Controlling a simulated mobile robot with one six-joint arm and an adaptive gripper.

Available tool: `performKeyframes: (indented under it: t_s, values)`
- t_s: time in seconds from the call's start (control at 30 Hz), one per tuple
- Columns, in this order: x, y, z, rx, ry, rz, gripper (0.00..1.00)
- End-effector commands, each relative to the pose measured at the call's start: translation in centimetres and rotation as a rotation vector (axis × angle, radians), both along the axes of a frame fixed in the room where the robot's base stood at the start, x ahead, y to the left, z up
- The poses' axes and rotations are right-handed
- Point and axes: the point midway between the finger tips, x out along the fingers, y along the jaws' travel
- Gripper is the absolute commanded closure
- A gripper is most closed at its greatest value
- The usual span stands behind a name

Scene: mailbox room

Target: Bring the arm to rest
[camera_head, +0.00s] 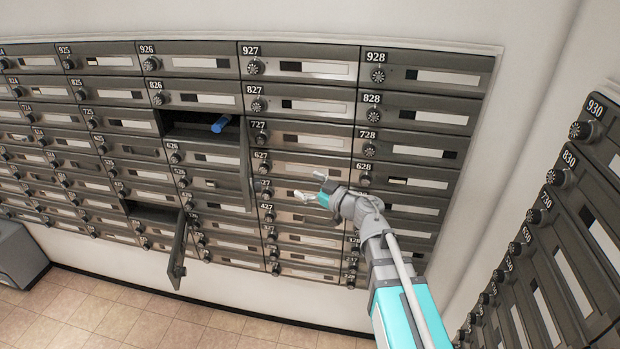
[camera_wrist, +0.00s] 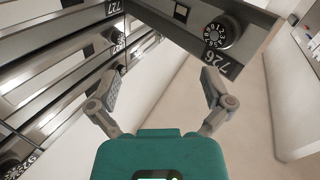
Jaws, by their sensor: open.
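My gripper (camera_head: 316,192) is open and empty in front of the mailbox wall in the head view, right of an open compartment. In the wrist view, its two fingers (camera_wrist: 162,82) are spread apart. The open door marked 726 (camera_wrist: 228,48), with its dial, stands just beyond the fingertips. I cannot tell whether a finger touches it. In the head view this door (camera_head: 247,170) is swung out, nearly edge-on. A blue object (camera_head: 220,124) lies in the open compartment (camera_head: 185,122) behind it.
A lower compartment (camera_head: 148,212) is also open, its door (camera_head: 178,252) hanging outward. A second mailbox bank (camera_head: 560,240) stands close on the right. A grey box (camera_head: 18,255) is at the far left. The tiled floor (camera_head: 120,310) is clear in front of the wall.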

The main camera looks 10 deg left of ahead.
Motion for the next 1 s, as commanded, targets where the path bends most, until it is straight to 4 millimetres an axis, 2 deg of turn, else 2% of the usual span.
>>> performKeyframes:
  t_s: [0.17,0.37,0.47,0.67,0.87,1.0]
  values:
    - [0.5,-0.5,0.1,0.012,-0.010,-0.035,0.00]
    - [2.4,-3.0,0.4,0.049,-0.044,-0.183,0.00]
    - [3.8,-5.1,0.5,0.071,-0.060,-0.301,0.00]
    - [6.3,-10.7,-0.3,0.091,-0.056,-0.575,0.00]
    - [7.6,-16.5,-2.4,0.072,0.008,-0.836,0.00]
    - [7.6,-20.4,-4.8,0.035,0.089,-1.000,0.00]
